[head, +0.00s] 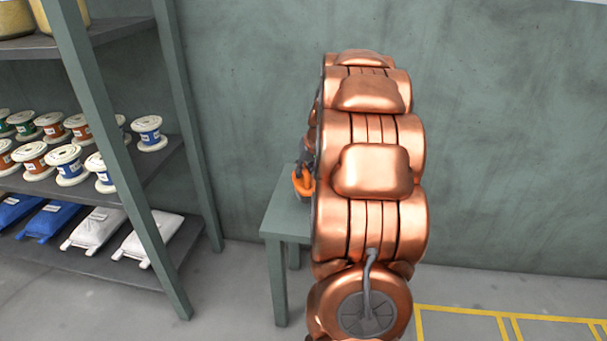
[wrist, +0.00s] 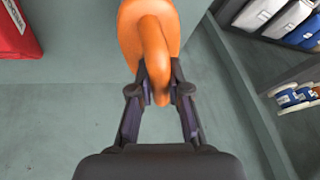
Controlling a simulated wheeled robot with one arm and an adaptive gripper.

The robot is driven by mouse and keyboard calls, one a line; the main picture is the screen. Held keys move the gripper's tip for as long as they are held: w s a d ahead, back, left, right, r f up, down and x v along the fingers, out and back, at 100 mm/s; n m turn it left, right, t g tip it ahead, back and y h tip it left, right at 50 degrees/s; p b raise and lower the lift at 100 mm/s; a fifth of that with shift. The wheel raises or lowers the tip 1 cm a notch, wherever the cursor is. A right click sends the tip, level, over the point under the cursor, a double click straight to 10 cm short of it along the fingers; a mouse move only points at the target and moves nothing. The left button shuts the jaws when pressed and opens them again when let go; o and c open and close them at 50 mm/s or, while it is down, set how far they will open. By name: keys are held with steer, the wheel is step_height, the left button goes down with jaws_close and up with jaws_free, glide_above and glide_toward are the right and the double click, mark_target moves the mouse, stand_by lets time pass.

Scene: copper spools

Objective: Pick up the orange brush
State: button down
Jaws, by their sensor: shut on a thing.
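The orange brush (wrist: 146,35) is at the top middle of the wrist view, between the fingertips of my gripper (wrist: 158,88). The fingers are closed on a narrow curved part of it, and its upper end is cut off by the frame. In the head view the orange brush (head: 303,183) shows as a small patch over the top of a grey-green table (head: 287,215). There my gripper (head: 308,160) is mostly hidden behind my copper-coloured arm. I cannot tell whether the brush touches the table.
A red object (wrist: 14,38) lies at the upper left of the wrist view. A shelf rack (head: 85,125) on the left holds several wire spools (head: 64,162) and blue and white bags (head: 92,229). A green wall stands behind the table. Yellow floor lines (head: 510,316) are at right.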

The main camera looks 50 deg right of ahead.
steer(key=s+a+p, duration=0.1)
steer(key=s+a, duration=0.1)
steer(key=s, duration=0.5)
steer(key=s+a+r+p, duration=0.1)
steer(key=s+a, duration=0.2)
steer(key=s, duration=0.4)
steer(key=shift+s+r, duration=0.2)
steer(key=shift+s, duration=0.2)
steer(key=c, duration=1.7)
jaws_free()
jaws_close()
steer(key=shift+w+a, duration=0.1)
